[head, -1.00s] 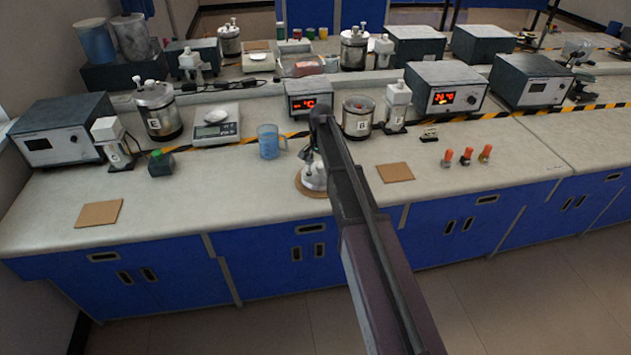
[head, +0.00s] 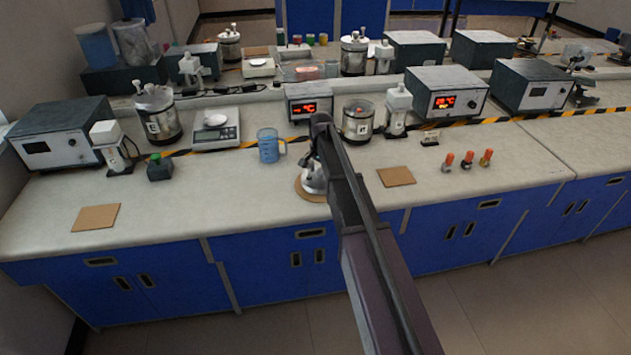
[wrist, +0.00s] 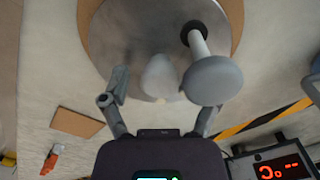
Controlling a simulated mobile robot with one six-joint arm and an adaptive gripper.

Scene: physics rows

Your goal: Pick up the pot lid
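The pot lid (wrist: 143,40) is a round, shiny metal disc. In the wrist view a pale rounded knob and a post with a grey round cap stand on it. It lies on a round brown cork mat (wrist: 236,14). In the head view the lid (head: 310,184) is on the front bench, partly hidden by my arm. My gripper (wrist: 160,90) is open, its fingers apart at the lid's near edge, with the pale knob between them in the picture. The capped post overlaps the right fingertip. I cannot tell whether either finger touches the lid.
A blue jug (head: 268,146) stands behind and left of the lid. An open pot (head: 358,121) and a box with a red display (head: 308,103) stand behind it. A square cork mat (head: 396,176) and several small orange-capped items (head: 467,160) are to the right.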

